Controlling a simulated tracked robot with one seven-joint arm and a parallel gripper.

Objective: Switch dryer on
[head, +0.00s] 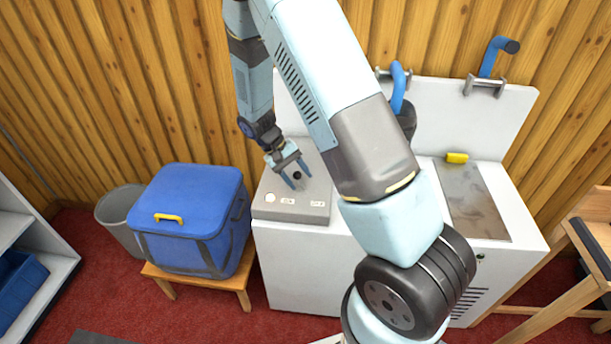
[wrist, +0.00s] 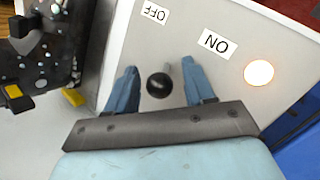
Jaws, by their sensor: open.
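The switch box (head: 300,213) is a grey box on the left end of the white bench. It carries a lever with a black ball knob (wrist: 158,85), an ON label (wrist: 217,44), an OFF label (wrist: 154,12) and a round lamp (wrist: 259,72) that looks lit, pale with an orange rim. My gripper (wrist: 160,67) is open, its blue fingers on either side of the knob with gaps visible. In the head view my gripper (head: 296,175) is over the box, pointing down. I cannot tell clearly which label the lever leans to.
A blue cooler box (head: 190,235) with a yellow handle stands on a wooden stool left of the bench. A grey bin (head: 118,225) is behind it. A yellow block (head: 457,158) lies by a metal plate (head: 472,205) on the bench. A wooden frame (head: 560,285) stands at right.

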